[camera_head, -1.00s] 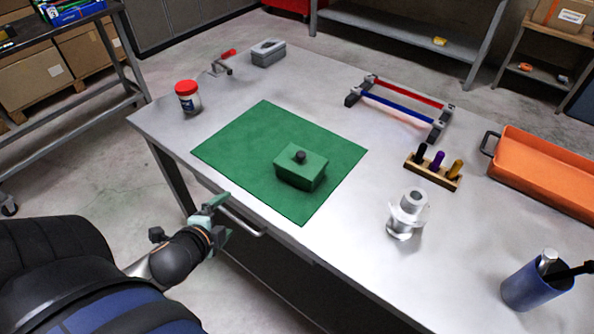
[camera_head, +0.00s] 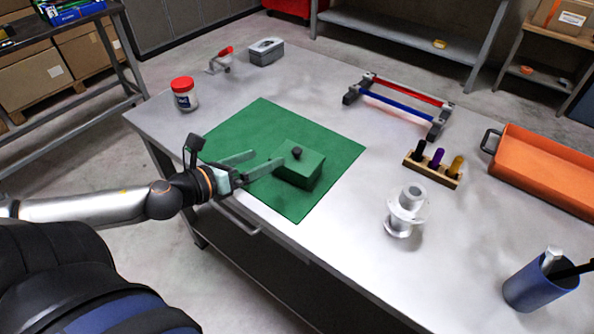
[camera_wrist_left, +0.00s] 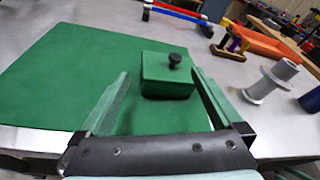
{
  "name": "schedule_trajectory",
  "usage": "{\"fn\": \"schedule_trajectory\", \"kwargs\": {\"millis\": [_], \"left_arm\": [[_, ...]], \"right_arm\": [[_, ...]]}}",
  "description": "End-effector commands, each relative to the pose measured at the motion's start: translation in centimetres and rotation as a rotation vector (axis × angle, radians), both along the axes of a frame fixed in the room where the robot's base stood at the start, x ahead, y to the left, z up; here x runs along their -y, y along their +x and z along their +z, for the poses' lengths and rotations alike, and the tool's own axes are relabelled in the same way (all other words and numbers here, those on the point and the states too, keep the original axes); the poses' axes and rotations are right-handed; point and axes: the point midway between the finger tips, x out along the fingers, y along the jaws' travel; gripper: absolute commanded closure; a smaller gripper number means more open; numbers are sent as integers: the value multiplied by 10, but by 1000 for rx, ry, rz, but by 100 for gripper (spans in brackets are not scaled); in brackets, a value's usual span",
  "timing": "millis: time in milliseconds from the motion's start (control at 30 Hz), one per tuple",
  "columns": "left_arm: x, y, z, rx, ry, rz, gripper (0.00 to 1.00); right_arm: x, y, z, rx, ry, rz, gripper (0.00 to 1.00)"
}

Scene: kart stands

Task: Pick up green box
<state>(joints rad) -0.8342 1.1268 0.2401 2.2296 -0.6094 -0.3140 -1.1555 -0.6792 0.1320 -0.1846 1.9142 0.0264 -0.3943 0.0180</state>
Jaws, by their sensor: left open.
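The green box (camera_head: 299,167) has a small black knob on top and sits on the green mat (camera_head: 243,136) on the metal table. It also shows in the left wrist view (camera_wrist_left: 166,78), ahead of the fingers. My left gripper (camera_head: 268,161) is open and empty, with its fingers pointing right at the box from over the mat's left side. In the left wrist view, the box appears between the two fingertips, nearer the right one. I cannot tell whether the right fingertip touches it. My right gripper is not in view.
A red-lidded jar (camera_head: 184,94) stands behind the gripper at the table's left. A metal spool (camera_head: 406,212), a wooden block with pegs (camera_head: 433,169) and a red-and-blue bar rack (camera_head: 402,102) stand to the right. An orange tray (camera_head: 548,170) and blue cup (camera_head: 538,283) are farther right.

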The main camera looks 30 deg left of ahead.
Motion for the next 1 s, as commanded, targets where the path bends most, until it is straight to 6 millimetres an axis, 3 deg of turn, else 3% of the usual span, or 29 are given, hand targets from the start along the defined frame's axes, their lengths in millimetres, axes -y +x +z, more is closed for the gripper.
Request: {"fn": "schedule_trajectory", "kwargs": {"millis": [567, 1000], "left_arm": [[7, 31, -14, 2, 1, 0, 0], [13, 56, -22, 2, -2, 5, 0]], "right_arm": [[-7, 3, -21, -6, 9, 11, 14], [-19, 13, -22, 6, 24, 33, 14]]}}
